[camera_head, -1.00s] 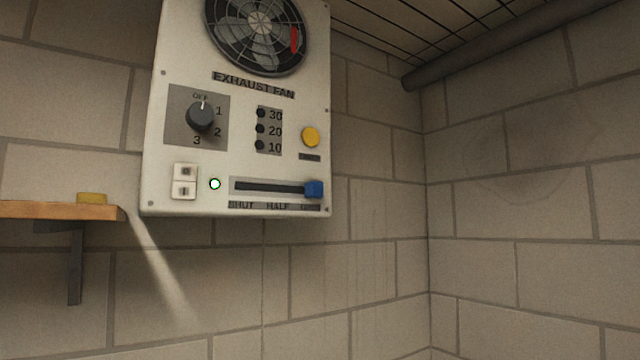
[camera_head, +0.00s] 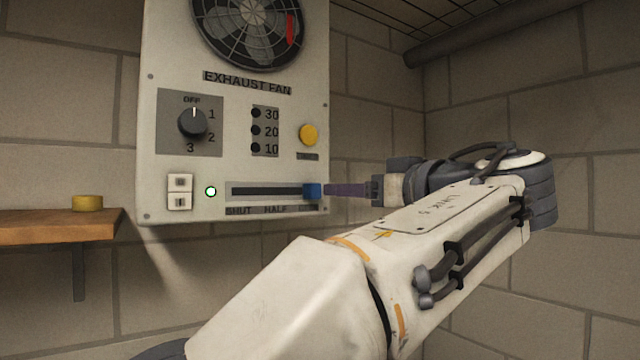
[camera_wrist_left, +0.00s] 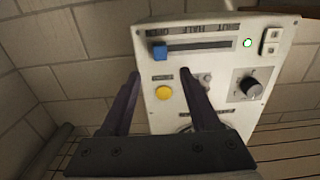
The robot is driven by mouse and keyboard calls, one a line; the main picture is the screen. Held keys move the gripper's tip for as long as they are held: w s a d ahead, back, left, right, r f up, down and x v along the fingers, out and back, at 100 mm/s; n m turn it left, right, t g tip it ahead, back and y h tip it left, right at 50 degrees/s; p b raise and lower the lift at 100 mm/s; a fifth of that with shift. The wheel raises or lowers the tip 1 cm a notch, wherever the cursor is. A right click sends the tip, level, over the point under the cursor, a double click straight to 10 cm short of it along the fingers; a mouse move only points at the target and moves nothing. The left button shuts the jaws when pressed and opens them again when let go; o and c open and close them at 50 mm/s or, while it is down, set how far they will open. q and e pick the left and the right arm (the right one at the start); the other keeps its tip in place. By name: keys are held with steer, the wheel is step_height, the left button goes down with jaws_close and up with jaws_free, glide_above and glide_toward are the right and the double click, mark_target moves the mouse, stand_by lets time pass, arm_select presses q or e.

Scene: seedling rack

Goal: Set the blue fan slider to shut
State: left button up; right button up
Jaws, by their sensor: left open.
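The blue fan slider (camera_head: 312,191) is at the right end of its dark horizontal slot (camera_head: 268,191), low on the white exhaust fan panel (camera_head: 232,100). The SHUT label (camera_head: 238,211) is under the slot's left end and HALF is under its middle. My left gripper (camera_head: 328,190) reaches in from the right, its purple fingers pointing left at the slider. In the left wrist view the gripper (camera_wrist_left: 160,73) is open and empty, and the slider (camera_wrist_left: 159,52) shows beyond the fingertips, roughly between them. I cannot tell whether they touch. My right gripper is not in view.
A yellow button (camera_head: 308,134), a dark rotary knob (camera_head: 193,122) set at OFF and a white rocker switch (camera_head: 180,192) are on the panel. A small green light (camera_head: 211,191) is lit. A wooden shelf (camera_head: 55,228) holds a yellow object (camera_head: 87,202) at left.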

mark_target(316, 190)
arm_select(q)
steer(key=p+x, duration=0.4)
steer(key=x, duration=0.4)
steer(key=shift+w+a+r, duration=0.15)
steer(key=shift+w+a, duration=0.05)
steer(key=shift+a, duration=0.1)
steer(key=shift+w+a+f, duration=0.2)
steer(key=shift+w+a, duration=0.15)
steer(key=shift+w, duration=0.3)
jaws_close()
stand_by(0.4)
